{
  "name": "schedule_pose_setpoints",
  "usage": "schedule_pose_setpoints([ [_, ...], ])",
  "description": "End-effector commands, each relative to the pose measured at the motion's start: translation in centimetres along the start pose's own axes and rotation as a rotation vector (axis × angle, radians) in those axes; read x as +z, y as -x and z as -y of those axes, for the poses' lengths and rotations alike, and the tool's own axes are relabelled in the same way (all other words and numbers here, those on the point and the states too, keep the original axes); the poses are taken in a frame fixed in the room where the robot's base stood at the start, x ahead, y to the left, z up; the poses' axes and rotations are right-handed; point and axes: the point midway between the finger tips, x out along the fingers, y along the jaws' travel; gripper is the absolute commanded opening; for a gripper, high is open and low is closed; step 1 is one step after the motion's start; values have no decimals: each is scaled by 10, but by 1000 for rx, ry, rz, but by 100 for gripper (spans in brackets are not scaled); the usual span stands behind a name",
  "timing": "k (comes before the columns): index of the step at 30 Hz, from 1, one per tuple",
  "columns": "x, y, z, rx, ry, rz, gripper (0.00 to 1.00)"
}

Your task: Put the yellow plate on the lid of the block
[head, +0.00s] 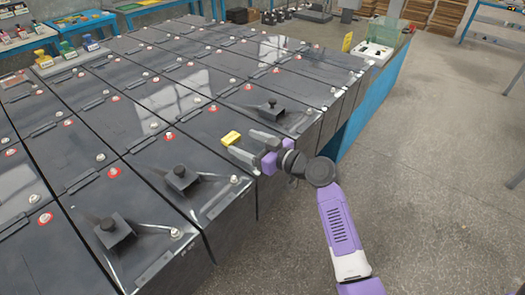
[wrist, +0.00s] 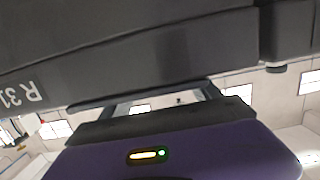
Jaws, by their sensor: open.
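A small yellow plate (head: 231,138) shows in the head view on the dark lid of a block (head: 205,135) in the front row, close to the block's front edge. It looks as if it rests on the lid. My gripper (head: 242,142) comes in from the right, just above the same edge. Its two fingers are apart, and the plate is just beyond their tips. I cannot tell whether they touch. In the wrist view the open fingers (wrist: 155,100) show below a dark block side marked R31 (wrist: 22,95); the plate is not visible there.
Black clamp-like fittings with metal bars (head: 180,177) stand on neighbouring lids. Another yellow piece (head: 347,42) stands upright at the far right end, near a white tray (head: 374,53). Coloured pieces (head: 68,49) line the far left. Grey floor to the right is free.

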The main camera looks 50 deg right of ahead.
Motion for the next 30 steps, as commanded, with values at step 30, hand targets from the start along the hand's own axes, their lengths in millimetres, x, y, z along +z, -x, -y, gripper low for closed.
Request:
schedule_pose_setpoints([
  [30,0,70,0,0,0,0,72],
])
